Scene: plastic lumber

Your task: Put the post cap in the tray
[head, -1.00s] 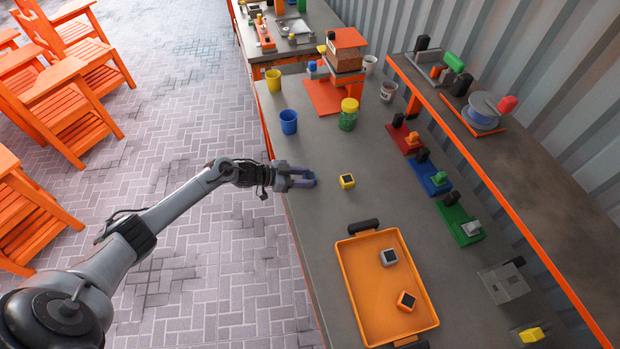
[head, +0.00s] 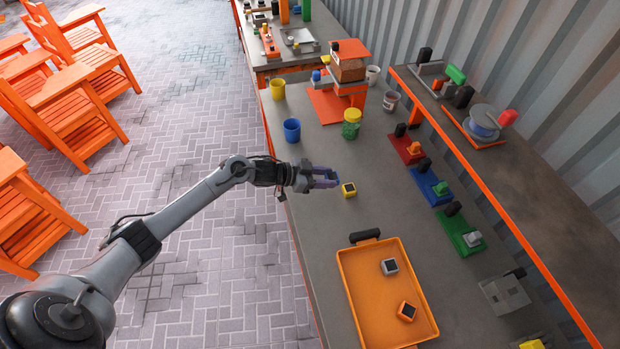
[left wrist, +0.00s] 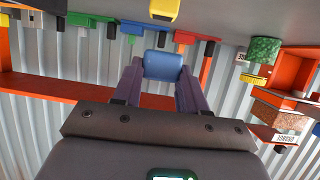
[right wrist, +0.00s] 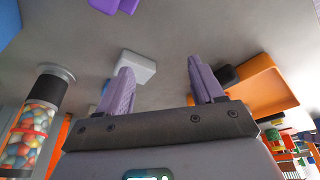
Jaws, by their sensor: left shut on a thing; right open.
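My left gripper (head: 328,179) is shut on a small blue block-like piece (left wrist: 164,66), over the left part of the bench. In the head view, a yellow post cap (head: 349,190) with a dark top sits on the bench just right of and below the left fingertips. The yellow cap also shows in the left wrist view (left wrist: 165,9), beyond the blue piece. The orange tray (head: 366,313) holds a grey cap (head: 389,267) and an orange cap (head: 407,311), apart from each other. My right gripper (right wrist: 160,68) is open and outside the head view.
Blue (head: 292,130) and yellow (head: 277,89) cups and a green jar (head: 351,125) stand beyond the left gripper. Red (head: 406,148), blue (head: 431,187) and green (head: 462,231) stations line the right side. Bench between the yellow cap and tray is clear.

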